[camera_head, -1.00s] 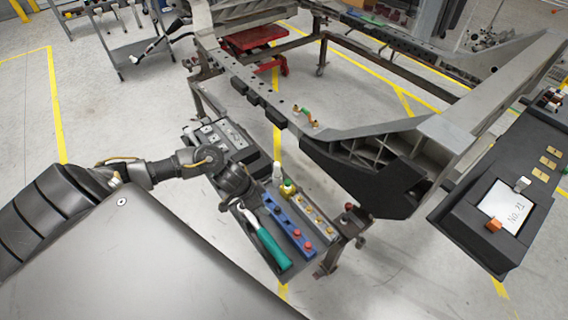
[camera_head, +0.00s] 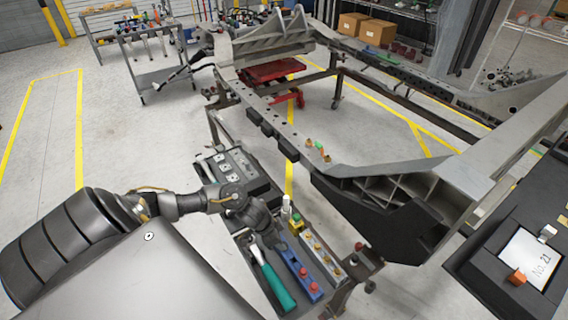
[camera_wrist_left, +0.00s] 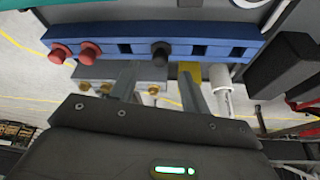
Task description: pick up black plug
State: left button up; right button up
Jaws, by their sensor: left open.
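The black plug (camera_wrist_left: 160,53) sits in the blue rack (camera_wrist_left: 205,45) in the left wrist view, right of two red plugs (camera_wrist_left: 76,53). In the head view the blue rack (camera_head: 291,262) lies on the cart's tray, and I cannot make out the black plug there. My left gripper (camera_wrist_left: 157,76) is open, with its two fingers on either side of the black plug's line and nothing between them. In the head view my left gripper (camera_head: 262,224) is over the far end of the blue rack. My right gripper is out of view.
A hammer with a green handle (camera_head: 272,277) lies left of the rack. A grey rack with yellow plugs (camera_head: 320,255), a white bottle (camera_head: 286,205) and a yellow-green piece (camera_head: 296,222) stand close by. The chassis frame (camera_head: 390,200) is to the right.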

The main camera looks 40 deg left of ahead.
pick_arm(q)
jog(key=x, duration=0.4)
jog(key=shift+f, duration=0.2)
jog(key=shift+c, duration=0.2)
grip_shut()
